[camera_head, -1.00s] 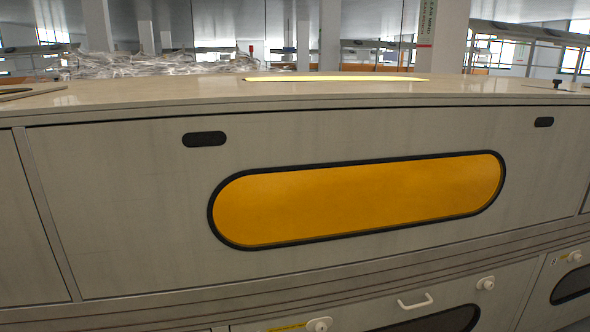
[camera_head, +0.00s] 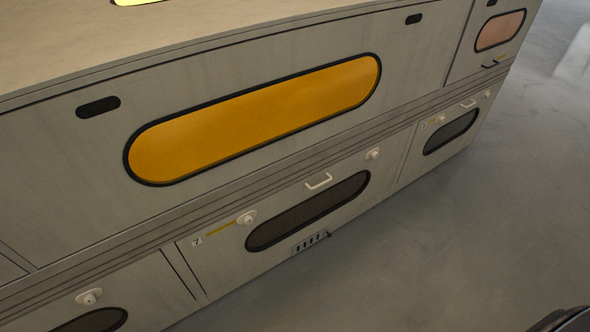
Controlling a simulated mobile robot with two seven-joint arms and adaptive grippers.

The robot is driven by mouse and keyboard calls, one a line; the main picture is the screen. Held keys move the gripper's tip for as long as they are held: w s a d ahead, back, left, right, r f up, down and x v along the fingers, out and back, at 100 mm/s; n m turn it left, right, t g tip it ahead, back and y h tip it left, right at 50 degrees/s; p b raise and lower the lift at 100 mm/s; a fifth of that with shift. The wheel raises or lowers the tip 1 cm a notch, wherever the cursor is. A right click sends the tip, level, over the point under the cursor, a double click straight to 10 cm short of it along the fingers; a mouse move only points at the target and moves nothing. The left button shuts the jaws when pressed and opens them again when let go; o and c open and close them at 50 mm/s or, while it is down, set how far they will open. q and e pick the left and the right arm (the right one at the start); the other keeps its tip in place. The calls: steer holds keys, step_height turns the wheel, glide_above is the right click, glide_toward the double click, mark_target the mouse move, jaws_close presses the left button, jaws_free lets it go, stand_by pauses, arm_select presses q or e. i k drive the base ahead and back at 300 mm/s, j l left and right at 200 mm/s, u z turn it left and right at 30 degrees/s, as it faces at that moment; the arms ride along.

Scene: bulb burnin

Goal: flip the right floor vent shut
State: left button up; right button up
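One small vent (camera_head: 309,243) with several dark upright slots shows low on the front of the grey cabinet, just above the floor. A small dark tab sticks out at its right end. The slots look dark, but the vent is too small to tell clearly whether it is open or shut. I cannot tell from this view whether it is the right one of a pair. Neither of my grippers is in view.
The long cabinet (camera_head: 60,225) has an orange oval window (camera_head: 255,120). Above the vent are a dark oval window (camera_head: 308,210), a white handle (camera_head: 319,180) and white knobs. Grey floor (camera_head: 430,255) lies clear in front. A dark shape cuts the bottom right corner.

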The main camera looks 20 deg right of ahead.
mark_target(326, 230)
steer(key=z, duration=0.75)
steer(key=u, duration=0.25)
steer(key=i+l+u, duration=0.3)
steer(key=l, duration=0.15)
steer(key=l+u, duration=0.3)
steer(key=l, duration=0.15)
steer(key=i+l+u, duration=0.25)
steer(key=l, duration=0.3)
steer(key=l+u, duration=0.3)
steer(key=l, duration=0.2)
steer(key=i+l, duration=0.1)
steer(key=l, duration=1.8)
steer(key=u, duration=0.05)
